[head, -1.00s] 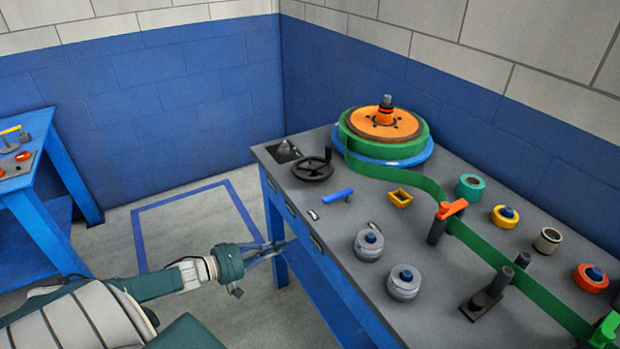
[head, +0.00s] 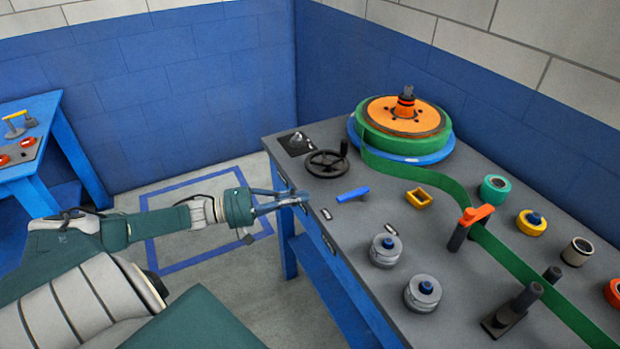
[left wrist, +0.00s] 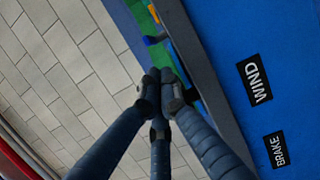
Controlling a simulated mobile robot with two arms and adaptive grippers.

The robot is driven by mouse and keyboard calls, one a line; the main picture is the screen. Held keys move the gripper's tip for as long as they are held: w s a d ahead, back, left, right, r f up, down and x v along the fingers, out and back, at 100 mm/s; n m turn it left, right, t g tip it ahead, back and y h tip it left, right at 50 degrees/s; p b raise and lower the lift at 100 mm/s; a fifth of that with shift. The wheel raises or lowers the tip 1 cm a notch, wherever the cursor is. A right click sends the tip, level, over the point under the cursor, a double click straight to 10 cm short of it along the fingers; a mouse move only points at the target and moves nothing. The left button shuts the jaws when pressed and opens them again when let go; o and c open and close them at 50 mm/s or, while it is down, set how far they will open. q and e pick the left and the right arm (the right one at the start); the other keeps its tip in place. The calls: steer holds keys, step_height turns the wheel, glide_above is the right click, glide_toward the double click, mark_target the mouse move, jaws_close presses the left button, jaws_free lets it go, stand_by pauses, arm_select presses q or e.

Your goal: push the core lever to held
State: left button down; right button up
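A blue bar-shaped handle (head: 353,194) lies along the grey bench top near its left edge. A small dark lever (head: 297,142) stands on a black plate at the far left corner. I cannot tell which one is the core lever; no label for it is readable. My left gripper (head: 301,197) is at the bench's left edge, left of the blue handle and apart from it. Its fingertips are drawn together with nothing seen between them; they also show in the left wrist view (left wrist: 163,88). My right gripper is not in view.
A black handwheel (head: 327,163) stands close beyond my left gripper. An orange-and-green reel (head: 404,117) feeds a green strip past an orange-topped post (head: 474,216). Two grey spools (head: 386,250) stand nearer. WIND (left wrist: 255,80) and BRAKE (left wrist: 277,150) labels mark the blue panel.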

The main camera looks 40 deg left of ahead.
mark_target(330, 201)
arm_select(q)
steer(key=x, duration=0.7)
steer(key=shift+w+d+r+p, duration=0.1)
steer(key=shift+w+p, duration=0.05)
steer(key=shift+p, duration=0.2)
steer(key=shift+w+d, duration=0.3)
steer(key=shift+w, duration=0.15)
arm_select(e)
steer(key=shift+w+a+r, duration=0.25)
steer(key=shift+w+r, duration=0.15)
arm_select(q)
steer(key=shift+d, duration=0.1)
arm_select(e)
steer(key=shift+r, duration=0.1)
